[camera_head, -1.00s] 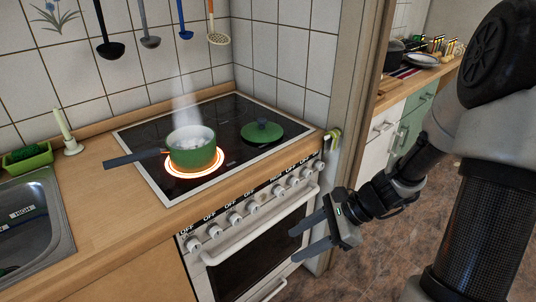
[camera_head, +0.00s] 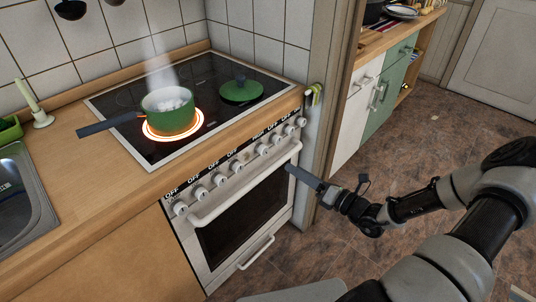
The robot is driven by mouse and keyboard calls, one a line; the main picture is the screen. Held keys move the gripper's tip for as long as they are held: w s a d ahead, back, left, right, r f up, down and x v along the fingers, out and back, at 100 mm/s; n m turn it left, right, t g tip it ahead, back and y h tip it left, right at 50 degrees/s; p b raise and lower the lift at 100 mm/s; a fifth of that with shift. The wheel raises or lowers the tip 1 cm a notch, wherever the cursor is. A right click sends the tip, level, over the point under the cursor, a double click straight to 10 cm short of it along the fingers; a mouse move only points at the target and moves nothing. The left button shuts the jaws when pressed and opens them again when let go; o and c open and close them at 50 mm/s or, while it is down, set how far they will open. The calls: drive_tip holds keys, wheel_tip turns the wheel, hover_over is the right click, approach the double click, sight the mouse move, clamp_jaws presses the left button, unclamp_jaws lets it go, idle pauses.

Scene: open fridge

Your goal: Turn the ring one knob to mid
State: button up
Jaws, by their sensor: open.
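A row of white knobs (camera_head: 219,179) runs along the stove front, several with OFF labels above them. One label near the middle of the row reads differently, but it is too small to read surely. I cannot tell which knob is ring one's. The front left ring (camera_head: 198,129) glows orange under a green pot (camera_head: 169,113) with steam rising. My gripper (camera_head: 300,174) is open and empty, in front of the oven's right side, below the right-hand knobs and apart from them. Its fingers point left toward the oven and partly overlap in view.
A white oven handle (camera_head: 245,183) sticks out just below the knobs. A green lid (camera_head: 241,90) lies on the back right of the black hob (camera_head: 205,90). A wooden post (camera_head: 325,100) stands right of the stove. The floor (camera_head: 425,150) at right is clear.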

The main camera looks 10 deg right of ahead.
sight(265, 152)
drive_tip(key=b+x, duration=0.2)
drive_tip(key=x, duration=1.1)
drive_tip(key=shift+s, duration=0.1)
drive_tip(key=c, duration=1.1)
drive_tip(key=shift+o, duration=0.2)
drive_tip(key=shift+p, duration=0.35)
drive_tip(key=n+p, duration=0.3)
drive_tip(key=shift+a+r+n, duration=0.1)
drive_tip(key=shift+n, duration=0.3)
drive_tip(key=n+p, duration=0.2)
drive_tip(key=n, duration=0.3)
drive_tip(key=shift+n, duration=0.4)
drive_tip(key=shift+f, duration=0.2)
